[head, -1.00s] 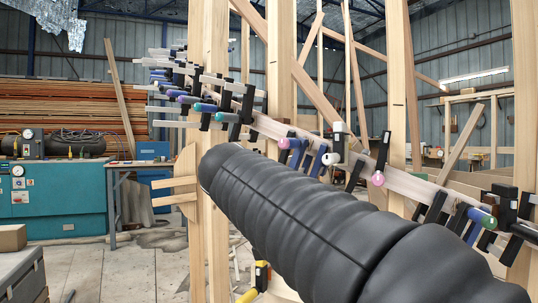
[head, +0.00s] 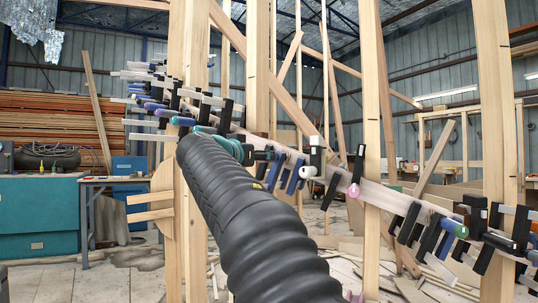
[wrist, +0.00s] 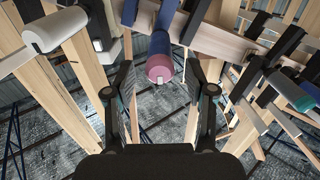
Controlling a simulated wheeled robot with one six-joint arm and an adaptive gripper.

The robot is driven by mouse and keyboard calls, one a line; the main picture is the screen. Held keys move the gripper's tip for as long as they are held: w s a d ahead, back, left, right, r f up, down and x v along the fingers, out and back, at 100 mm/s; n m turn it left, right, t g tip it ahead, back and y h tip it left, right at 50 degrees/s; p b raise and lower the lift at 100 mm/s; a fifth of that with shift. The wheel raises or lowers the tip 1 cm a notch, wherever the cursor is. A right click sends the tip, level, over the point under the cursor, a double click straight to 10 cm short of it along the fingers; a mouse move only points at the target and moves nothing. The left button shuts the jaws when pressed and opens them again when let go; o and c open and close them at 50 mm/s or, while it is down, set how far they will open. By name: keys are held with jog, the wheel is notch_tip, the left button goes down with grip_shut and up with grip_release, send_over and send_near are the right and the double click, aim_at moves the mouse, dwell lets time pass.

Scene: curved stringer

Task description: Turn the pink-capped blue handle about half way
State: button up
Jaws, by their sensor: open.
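The blue handle with the pink cap (wrist: 160,66) shows at the top centre of the wrist view. Its cap end points toward my wrist camera. My gripper (wrist: 160,80) is open, with one finger on each side of the cap and a visible gap on both sides. The handle's far end runs up to a clamp on the wooden stringer (wrist: 215,42).
A white handle (wrist: 55,30) is at left in the wrist view; a teal-capped handle (wrist: 290,90) is at right. Upright wooden posts (head: 370,120) stand close around the stringer.

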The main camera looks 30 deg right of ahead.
jog(key=p+x, duration=0.1)
jog(key=x, duration=0.5)
jog(key=shift+w+d, duration=0.1)
jog(key=shift+d, duration=0.15)
grip_shut()
